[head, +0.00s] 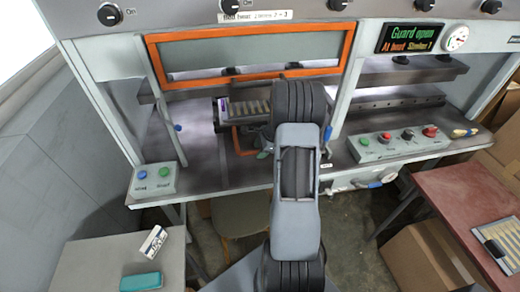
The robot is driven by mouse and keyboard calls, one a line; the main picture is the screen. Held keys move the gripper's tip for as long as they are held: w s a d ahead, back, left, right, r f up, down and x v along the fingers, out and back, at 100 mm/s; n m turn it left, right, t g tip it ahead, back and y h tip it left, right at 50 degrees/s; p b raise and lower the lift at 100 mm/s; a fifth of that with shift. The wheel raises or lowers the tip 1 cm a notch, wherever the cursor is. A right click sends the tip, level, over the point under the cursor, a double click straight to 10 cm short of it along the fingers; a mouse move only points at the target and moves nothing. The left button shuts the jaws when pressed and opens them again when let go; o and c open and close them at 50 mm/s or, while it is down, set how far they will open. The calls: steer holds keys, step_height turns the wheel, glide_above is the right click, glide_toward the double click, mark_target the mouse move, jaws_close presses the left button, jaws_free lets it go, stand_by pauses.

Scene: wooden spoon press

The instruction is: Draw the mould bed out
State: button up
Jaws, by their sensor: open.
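The mould bed (246,107) shows in the head view as a dark tray with a row of pale slats, inside the press under the orange-framed guard (250,84). An orange handle (238,142) hangs at its front. My gripper (263,152) is just right of the handle, mostly hidden behind my arm. The little that shows of it is open. I cannot tell whether its fingers are around the handle or only beside it. The right part of the bed is hidden by my arm.
The guard is up and the display (411,37) reads "Guard open". A button box (154,178) stands left on the press table (205,176), another box (398,143) right. A grey side table (105,258) is front left, a red table (452,195) right, a carton (415,262) below.

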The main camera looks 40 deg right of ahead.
steer(key=shift+c, duration=0.3)
jaws_close()
stand_by(0.3)
